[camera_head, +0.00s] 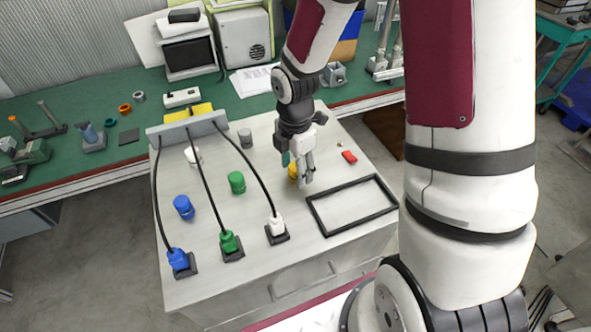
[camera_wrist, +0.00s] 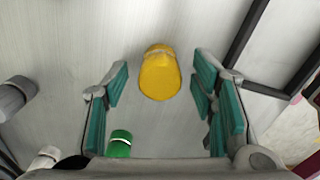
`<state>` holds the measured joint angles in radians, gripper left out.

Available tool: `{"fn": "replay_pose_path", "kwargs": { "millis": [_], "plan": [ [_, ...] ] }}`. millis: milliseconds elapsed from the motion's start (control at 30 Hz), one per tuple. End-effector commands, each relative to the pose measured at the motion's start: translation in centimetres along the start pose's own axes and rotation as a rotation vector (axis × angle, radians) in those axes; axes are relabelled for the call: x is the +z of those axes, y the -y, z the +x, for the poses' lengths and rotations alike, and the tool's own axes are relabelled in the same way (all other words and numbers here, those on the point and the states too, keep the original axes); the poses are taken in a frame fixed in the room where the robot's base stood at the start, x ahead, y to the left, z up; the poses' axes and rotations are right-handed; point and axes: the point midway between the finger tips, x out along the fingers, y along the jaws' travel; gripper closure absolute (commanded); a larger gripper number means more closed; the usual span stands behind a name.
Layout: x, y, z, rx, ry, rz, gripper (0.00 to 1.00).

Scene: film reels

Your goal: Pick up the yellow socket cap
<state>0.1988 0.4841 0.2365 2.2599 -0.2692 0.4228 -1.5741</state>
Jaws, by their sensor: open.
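The yellow socket cap (camera_wrist: 160,76) stands on the grey cabinet top, between and just beyond the fingertips in the wrist view. In the head view the yellow cap (camera_head: 293,171) is partly hidden behind my gripper (camera_head: 299,170). In the wrist view my gripper (camera_wrist: 160,85) is open, with teal pads on both sides of the cap and visible gaps to each. Nothing is held.
A green cap (camera_head: 237,182), a blue cap (camera_head: 184,207) and a grey cap (camera_head: 245,138) stand nearby. Cables run to blue, green and white plugs (camera_head: 276,227) at the front. A black frame (camera_head: 318,216) lies to the right, near a red block (camera_head: 349,157).

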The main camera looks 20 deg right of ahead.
Motion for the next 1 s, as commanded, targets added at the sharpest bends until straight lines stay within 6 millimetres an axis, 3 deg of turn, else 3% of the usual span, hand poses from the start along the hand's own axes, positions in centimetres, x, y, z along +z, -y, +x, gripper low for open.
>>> {"fn": "replay_pose_path", "kwargs": {
  "millis": [167,367,767,1000],
  "plan": [
    [0.0,0.0,0.0,0.0,0.0,0.0,0.48],
    [0.0,0.0,0.0,0.0,0.0,0.0,0.89],
    [0.0,0.0,-0.1,0.001,0.0,0.0,0.89],
    [0.1,-0.1,-1.9,0.004,0.002,0.001,0.89]
  ]
}}
